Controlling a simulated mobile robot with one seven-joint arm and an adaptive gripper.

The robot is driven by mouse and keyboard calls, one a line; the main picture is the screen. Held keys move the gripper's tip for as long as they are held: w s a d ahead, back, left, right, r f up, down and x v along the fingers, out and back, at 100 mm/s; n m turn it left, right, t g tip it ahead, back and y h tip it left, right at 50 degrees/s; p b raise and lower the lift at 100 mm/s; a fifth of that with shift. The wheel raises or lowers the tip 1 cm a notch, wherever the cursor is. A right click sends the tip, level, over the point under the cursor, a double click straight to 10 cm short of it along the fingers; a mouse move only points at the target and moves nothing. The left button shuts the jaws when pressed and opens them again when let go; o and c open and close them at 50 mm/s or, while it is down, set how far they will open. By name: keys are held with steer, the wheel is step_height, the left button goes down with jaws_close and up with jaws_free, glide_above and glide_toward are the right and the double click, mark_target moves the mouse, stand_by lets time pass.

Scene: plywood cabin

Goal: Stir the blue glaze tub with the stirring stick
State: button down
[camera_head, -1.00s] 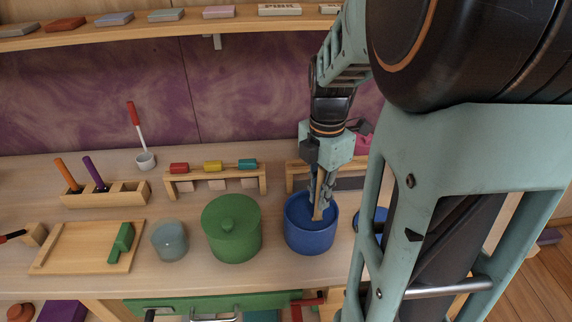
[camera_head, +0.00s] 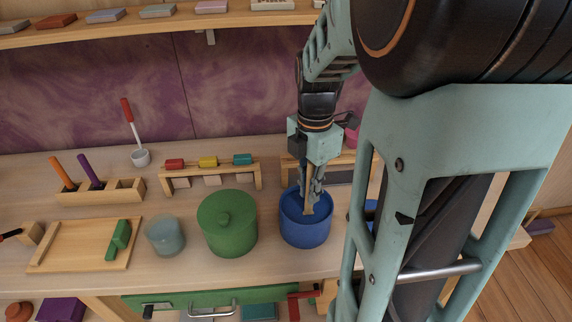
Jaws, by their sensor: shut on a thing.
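The blue glaze tub (camera_head: 305,232) stands open on the workbench, right of the green lidded tub. My gripper (camera_head: 311,186) points down over the tub and is shut on the stirring stick (camera_head: 308,207). The pale wooden stick is nearly upright, and its lower end is inside the tub. The fingers are at about rim height. The stick's tip and the depth of the glaze are hard to make out. A blue piece (camera_head: 371,212) right of the tub is mostly hidden by my arm.
A green lidded tub (camera_head: 228,225) stands close left of the blue tub, with a translucent cup (camera_head: 165,236) beyond it. A wooden rack with coloured blocks (camera_head: 210,173) and a low wooden frame (camera_head: 289,171) stand behind. My arm hides the bench at right.

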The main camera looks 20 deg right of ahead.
mark_target(309, 164)
steer(key=shift+w+d, duration=0.15)
steer(key=shift+w, duration=0.75)
steer(key=shift+r+p, duration=2.3)
steer(key=shift+r, duration=0.55)
steer(key=shift+r, duration=0.1)
step_height(309, 164, up, 5)
steer(key=p, duration=0.4)
